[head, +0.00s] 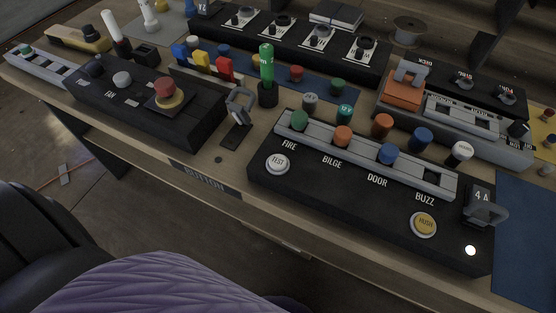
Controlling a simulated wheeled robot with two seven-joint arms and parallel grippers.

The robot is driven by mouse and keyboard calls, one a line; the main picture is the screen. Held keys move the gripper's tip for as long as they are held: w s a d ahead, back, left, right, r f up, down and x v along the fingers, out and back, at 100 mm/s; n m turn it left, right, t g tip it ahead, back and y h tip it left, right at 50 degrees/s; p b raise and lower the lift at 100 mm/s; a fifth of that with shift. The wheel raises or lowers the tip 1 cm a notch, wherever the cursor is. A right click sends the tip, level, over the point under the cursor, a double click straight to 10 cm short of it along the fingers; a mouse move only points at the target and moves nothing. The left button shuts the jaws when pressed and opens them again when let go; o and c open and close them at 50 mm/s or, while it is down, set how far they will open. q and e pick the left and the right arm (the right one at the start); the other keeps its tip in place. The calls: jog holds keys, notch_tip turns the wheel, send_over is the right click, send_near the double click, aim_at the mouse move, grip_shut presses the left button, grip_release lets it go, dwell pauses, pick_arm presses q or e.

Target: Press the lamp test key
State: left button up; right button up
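The lamp test key is a round white button marked TEST (278,163), on the left end of the black alarm panel (330,195) at the front right of the desk. It sits below the green lamp cap and the FIRE label. Nothing covers it. I cannot tell from this view whether it is pressed. Neither of my grippers is in view.
A yellow HUSH button (424,223) and a small bright white light (470,251) are on the panel's right. Coloured caps stand along a grey rail (365,160). A green upright cylinder (267,62) and a grey hook-like part (239,106) stand behind left.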

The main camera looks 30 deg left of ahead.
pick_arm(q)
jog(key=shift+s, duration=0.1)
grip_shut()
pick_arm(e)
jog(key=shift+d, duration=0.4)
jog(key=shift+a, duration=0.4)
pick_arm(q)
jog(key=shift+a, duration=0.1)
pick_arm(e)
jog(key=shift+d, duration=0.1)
